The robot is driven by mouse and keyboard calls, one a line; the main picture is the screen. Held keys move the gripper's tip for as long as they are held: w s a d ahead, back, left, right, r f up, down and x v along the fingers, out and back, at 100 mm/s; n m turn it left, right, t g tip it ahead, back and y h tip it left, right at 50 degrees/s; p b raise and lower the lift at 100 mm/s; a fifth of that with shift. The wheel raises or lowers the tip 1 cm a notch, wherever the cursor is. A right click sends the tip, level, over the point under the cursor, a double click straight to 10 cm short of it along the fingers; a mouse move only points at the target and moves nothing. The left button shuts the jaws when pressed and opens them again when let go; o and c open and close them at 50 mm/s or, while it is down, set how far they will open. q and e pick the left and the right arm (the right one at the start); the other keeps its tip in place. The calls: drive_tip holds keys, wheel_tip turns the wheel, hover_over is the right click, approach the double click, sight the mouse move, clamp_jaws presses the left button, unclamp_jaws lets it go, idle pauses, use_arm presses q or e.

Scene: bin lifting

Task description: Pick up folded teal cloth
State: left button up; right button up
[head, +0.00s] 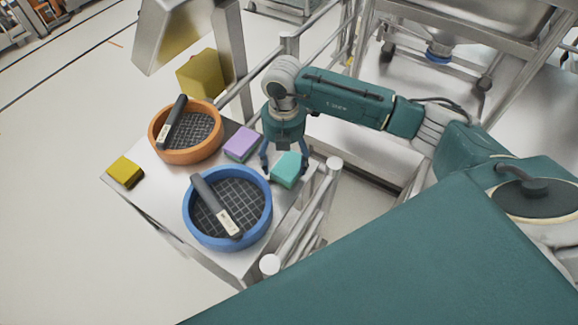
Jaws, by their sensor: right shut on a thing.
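The folded teal cloth (287,171) is at the right side of the steel cart top (160,190), beside the blue round bin. My right gripper (284,175) points down over it, with its blue fingers on either side, and is shut on the cloth. I cannot tell whether the cloth is clear of the cart top. My left gripper is not in view.
A blue round bin (186,217) and an orange one (156,145) each hold a dark mesh and a labelled dark bar. A purple cloth (242,144) and a yellow cloth (126,171) lie near them. Metal rails (318,215) run along the cart's right side.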

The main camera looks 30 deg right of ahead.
sight(285, 162)
wheel_tip(285, 162, up, 20)
drive_tip(key=shift+b, duration=0.8)
